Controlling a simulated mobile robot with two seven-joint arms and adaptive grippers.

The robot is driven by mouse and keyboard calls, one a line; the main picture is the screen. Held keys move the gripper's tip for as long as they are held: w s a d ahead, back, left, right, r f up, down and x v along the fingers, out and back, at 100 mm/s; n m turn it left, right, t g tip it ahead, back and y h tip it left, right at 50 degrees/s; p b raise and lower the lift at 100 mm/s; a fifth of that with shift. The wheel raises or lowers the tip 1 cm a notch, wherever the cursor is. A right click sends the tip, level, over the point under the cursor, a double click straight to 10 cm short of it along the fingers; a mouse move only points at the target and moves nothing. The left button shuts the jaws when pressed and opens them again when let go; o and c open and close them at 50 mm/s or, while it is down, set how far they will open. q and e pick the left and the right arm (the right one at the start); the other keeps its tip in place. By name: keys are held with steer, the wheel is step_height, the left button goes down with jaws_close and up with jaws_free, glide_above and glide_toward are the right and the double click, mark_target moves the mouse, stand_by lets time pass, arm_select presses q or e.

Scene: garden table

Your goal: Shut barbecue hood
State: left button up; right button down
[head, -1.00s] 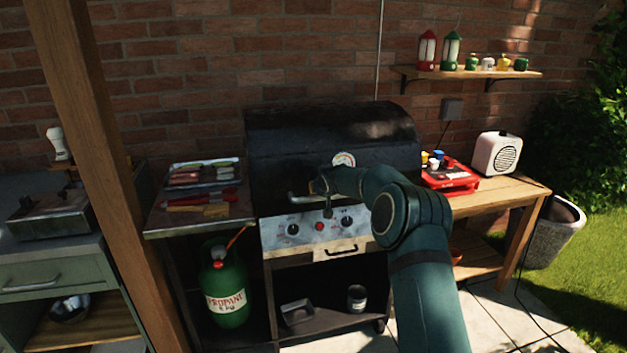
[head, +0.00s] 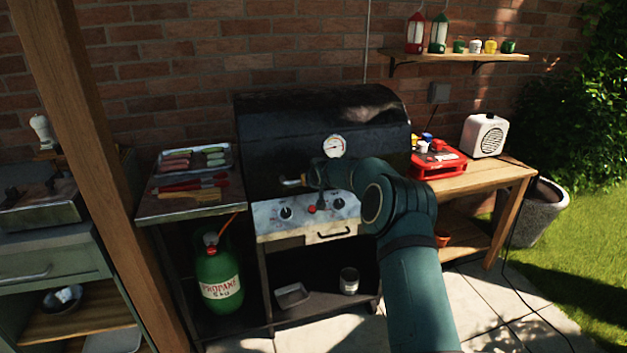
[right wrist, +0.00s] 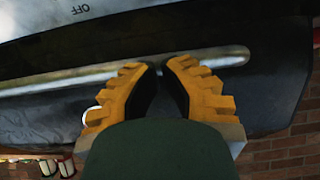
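The barbecue hood (head: 290,135) is a black dome with a round gauge. It sits low over the grill body, and I see no open gap at its front. Its metal handle (head: 290,182) runs along the lower front edge; it also shows as a bar across the right wrist view (right wrist: 60,84). My right arm reaches to the handle and hides its right part. My right gripper (right wrist: 160,66) has yellow ridged fingers with tips close together at the bar, with no bar clearly clamped between them; whether they touch it is unclear. My left gripper is not in view.
A side shelf (head: 165,211) with a food tray (head: 233,160) and utensils adjoins the left. A green propane bottle (head: 218,275) stands below. A wooden table (head: 490,180) with a red case (head: 440,165) and white radio (head: 484,136) is right. A wooden post (head: 80,150) stands at left.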

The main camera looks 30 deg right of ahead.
steer(key=v, duration=1.2)
